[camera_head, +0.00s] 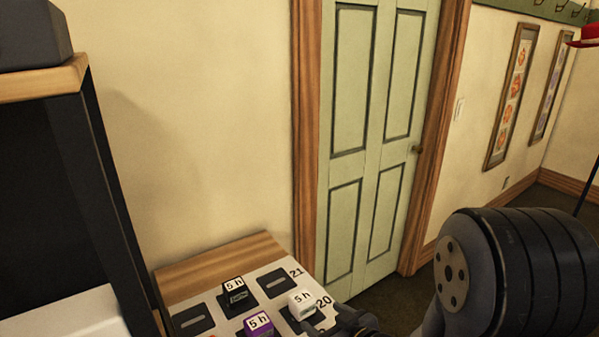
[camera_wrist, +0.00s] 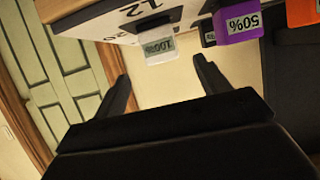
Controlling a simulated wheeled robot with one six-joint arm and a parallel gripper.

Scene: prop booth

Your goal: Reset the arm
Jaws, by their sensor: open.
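My gripper (camera_wrist: 161,66) is open, and nothing is held between its two dark fingers in the wrist view. A white block (camera_wrist: 159,50) marked 100% shows just beyond the fingertips, apart from them as far as I can tell. In the head view the same white block (camera_head: 302,305), with a "5 h" label on top, sits in a slot beside number 20. Part of my gripper (camera_head: 352,322) shows at the bottom edge, right of that block. The rest of it is cut off by the frame or hidden by my arm.
A slotted board (camera_head: 243,299) on a wooden-topped stand holds a black block (camera_head: 236,294) and a purple block (camera_head: 259,325). An orange block (camera_wrist: 303,12) shows in the wrist view. A dark cabinet (camera_head: 60,200) stands left. A green door (camera_head: 372,130) is behind.

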